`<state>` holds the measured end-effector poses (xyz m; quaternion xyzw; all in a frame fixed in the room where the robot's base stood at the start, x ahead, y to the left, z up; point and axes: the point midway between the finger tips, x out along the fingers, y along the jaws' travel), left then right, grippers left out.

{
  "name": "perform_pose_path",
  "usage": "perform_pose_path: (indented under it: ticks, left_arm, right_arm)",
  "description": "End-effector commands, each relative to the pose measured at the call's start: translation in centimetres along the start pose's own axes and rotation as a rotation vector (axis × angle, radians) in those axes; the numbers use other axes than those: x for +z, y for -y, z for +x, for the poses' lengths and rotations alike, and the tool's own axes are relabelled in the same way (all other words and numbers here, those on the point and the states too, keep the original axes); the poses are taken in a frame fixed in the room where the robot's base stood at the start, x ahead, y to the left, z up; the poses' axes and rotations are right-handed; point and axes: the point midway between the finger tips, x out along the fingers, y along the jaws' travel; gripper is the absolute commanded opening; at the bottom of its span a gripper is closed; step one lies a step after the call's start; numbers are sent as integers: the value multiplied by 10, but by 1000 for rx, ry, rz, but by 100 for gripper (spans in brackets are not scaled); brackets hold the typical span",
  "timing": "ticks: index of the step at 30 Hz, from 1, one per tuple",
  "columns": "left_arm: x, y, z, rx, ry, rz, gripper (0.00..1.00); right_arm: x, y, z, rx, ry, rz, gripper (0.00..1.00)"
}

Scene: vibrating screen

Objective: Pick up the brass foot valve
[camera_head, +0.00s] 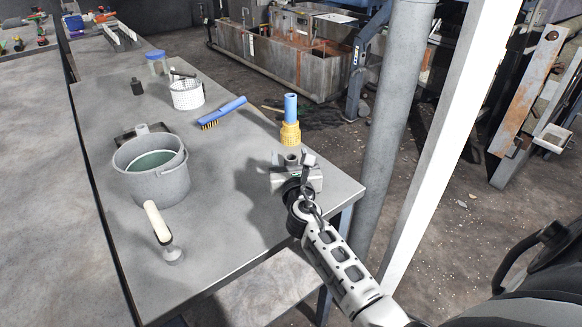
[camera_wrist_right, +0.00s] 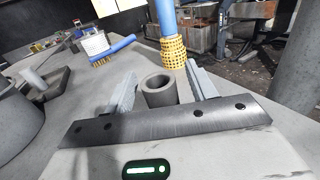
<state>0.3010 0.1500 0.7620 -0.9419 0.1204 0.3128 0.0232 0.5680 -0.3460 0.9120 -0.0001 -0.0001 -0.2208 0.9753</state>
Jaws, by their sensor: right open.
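The brass foot valve (camera_head: 290,134) is a yellow perforated strainer with a blue pipe (camera_head: 290,107) standing up from it. It stands upright near the table's right edge. In the right wrist view the strainer (camera_wrist_right: 173,52) shows ahead, beyond the fingertips. My right gripper (camera_head: 293,160) is open, on the near side of the valve and apart from it. A grey hollow cylinder (camera_wrist_right: 158,91) shows between its two fingers in the wrist view; I cannot tell whether it touches them. My left gripper is not in view.
A blue-handled brush (camera_head: 222,113) lies left of the valve. A white perforated basket (camera_head: 187,94), a grey bucket (camera_head: 152,172) and a white-handled tool (camera_head: 161,232) are farther left on the table (camera_head: 225,245). A grey post (camera_head: 397,110) stands beyond the right edge.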

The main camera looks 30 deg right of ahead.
Motion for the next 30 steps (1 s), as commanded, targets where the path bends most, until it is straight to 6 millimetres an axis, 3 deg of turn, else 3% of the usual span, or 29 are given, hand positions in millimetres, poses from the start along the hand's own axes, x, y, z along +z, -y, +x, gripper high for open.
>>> perform_pose_path:
  ticks: [10, 15, 25, 30]
  left_arm:
    - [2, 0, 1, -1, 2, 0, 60]
    - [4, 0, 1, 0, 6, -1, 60]
    - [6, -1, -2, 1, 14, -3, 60]
    - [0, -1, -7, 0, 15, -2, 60]
  right_arm:
    - [-1, 0, 8, 0, 0, 0, 54]
    - [-1, 0, 8, 0, 0, 0, 8]
    - [1, 0, 8, 0, 0, 0, 8]
    - [15, 0, 8, 0, 1, -1, 8]
